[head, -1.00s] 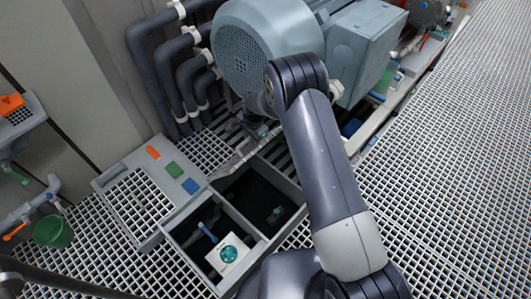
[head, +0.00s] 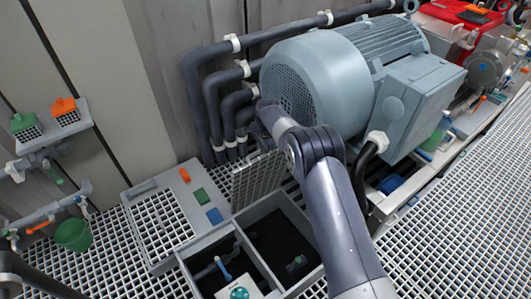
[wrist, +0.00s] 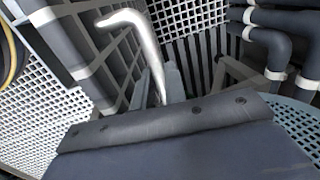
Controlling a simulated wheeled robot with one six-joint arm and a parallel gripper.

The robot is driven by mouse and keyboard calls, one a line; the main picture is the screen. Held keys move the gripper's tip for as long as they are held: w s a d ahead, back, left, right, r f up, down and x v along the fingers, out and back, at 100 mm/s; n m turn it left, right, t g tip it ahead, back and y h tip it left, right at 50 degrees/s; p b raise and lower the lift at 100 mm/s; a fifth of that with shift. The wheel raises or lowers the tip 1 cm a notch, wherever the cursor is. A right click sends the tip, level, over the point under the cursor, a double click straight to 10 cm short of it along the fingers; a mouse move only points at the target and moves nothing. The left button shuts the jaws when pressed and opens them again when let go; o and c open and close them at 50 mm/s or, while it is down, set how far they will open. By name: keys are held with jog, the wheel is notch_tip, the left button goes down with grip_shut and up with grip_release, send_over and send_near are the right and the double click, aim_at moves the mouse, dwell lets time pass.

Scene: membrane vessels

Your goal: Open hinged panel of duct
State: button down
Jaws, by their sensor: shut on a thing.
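The hinged grated panel (head: 258,181) of the duct stands steeply raised at the back of the duct opening (head: 285,245) in the head view. My gripper (head: 262,143) is at the panel's upper edge, partly hidden by my wrist and the motor. In the wrist view a bent silver handle (wrist: 146,32) runs down between the fingers of my gripper (wrist: 164,88), which is shut on it. The grip point itself is mostly hidden by my wrist housing. The panel's ribbed underside or frame seems to fill the left of the wrist view.
A large grey-blue motor (head: 330,85) stands close beside my arm. Dark pipes (head: 200,105) with white clamps run along the wall behind. A second grated cover (head: 160,225) with coloured blocks lies left of the opening. A green bucket (head: 73,235) is at far left.

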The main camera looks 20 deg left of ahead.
jog(key=shift+w+f, duration=0.1)
jog(key=shift+f, duration=0.15)
jog(key=c, duration=1.6)
grip_release()
jog(key=shift+w, duration=0.15)
jog(key=shift+c, duration=0.2)
jog(key=shift+o, duration=0.9)
jog(key=shift+r, duration=0.1)
notch_tip(320, 180, up, 11)
jog(key=s+d+p, duration=0.1)
jog(key=shift+s+d+f, duration=0.2)
jog(key=shift+d, duration=0.1)
jog(key=shift+c, duration=0.3)
